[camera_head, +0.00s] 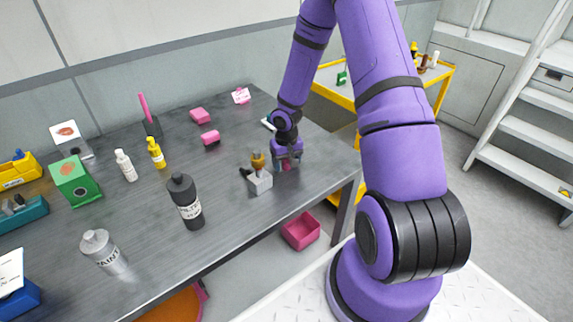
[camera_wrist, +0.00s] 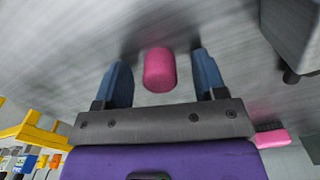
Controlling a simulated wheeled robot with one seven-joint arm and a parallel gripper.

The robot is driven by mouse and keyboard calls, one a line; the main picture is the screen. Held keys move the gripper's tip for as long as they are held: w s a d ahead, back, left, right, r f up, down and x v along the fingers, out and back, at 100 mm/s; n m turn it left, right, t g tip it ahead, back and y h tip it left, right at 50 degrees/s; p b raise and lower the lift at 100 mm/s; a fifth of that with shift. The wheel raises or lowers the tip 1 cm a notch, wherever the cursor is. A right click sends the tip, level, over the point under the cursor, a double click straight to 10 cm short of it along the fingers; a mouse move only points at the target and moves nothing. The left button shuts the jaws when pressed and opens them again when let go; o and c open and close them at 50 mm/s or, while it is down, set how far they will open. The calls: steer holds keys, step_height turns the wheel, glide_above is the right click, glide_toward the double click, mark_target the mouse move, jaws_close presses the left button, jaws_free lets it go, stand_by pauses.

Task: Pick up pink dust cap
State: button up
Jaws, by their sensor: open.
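The pink dust cap (camera_wrist: 160,69) is a short pink cylinder on the grey table in the wrist view. It lies between the two blue fingers of my gripper (camera_wrist: 160,82), with a gap on each side. My gripper is open and apart from the cap. In the head view my gripper (camera_head: 287,160) is low over the right part of the table, and a bit of the pink cap (camera_head: 287,167) shows under it, mostly hidden by the gripper.
A grey block with a brass fitting (camera_head: 260,182) stands just left of my gripper. A dark bottle (camera_head: 186,202) is further left. The table's front edge is close, with a pink bin (camera_head: 301,231) below.

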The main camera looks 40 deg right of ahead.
steer(key=c, duration=1)
steer(key=shift+o, duration=0.2)
